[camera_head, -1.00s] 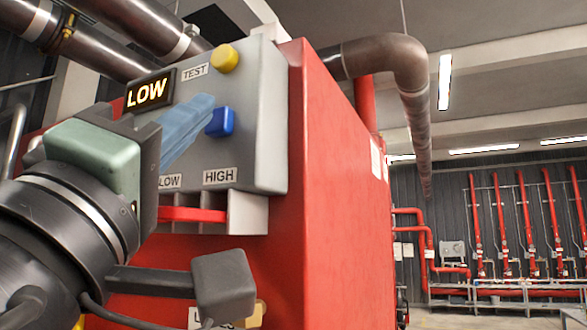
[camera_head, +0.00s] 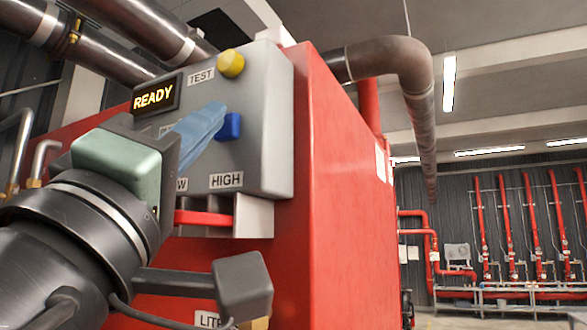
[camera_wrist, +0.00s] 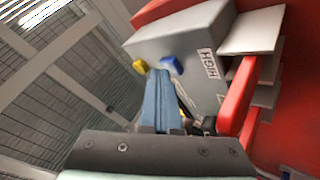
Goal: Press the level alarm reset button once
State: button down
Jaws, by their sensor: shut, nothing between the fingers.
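The grey control box (camera_head: 268,130) is mounted on a red cabinet. Its display (camera_head: 155,96) reads READY in yellow letters. A blue button (camera_head: 230,126) sticks out at the box's right side, and a yellow button (camera_head: 231,64) beside the TEST label is above it. The label beside the blue button is covered by my fingers. My gripper (camera_head: 217,110) is shut and empty, its blue fingertips close to the blue button. In the wrist view the fingertips (camera_wrist: 157,73) lie beside the blue button (camera_wrist: 172,66); I cannot tell whether they touch it.
A red bar (camera_head: 204,218) and pale plates (camera_head: 253,216) project below the box, near my wrist. The red cabinet's side (camera_head: 345,190) extends to the right. Dark pipes (camera_head: 405,70) run overhead. Red pipework (camera_head: 510,230) stands far off at the right wall.

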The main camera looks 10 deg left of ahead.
jog(key=shift+w+d, duration=0.15)
jog(key=shift+w, duration=0.05)
dwell(0.8)
jog(key=shift+s, duration=0.15)
jog(key=shift+s+a+f, duration=0.1)
jog(key=shift+s+a, duration=0.1)
jog(key=shift+s, duration=0.45)
jog(key=shift+a, duration=0.15)
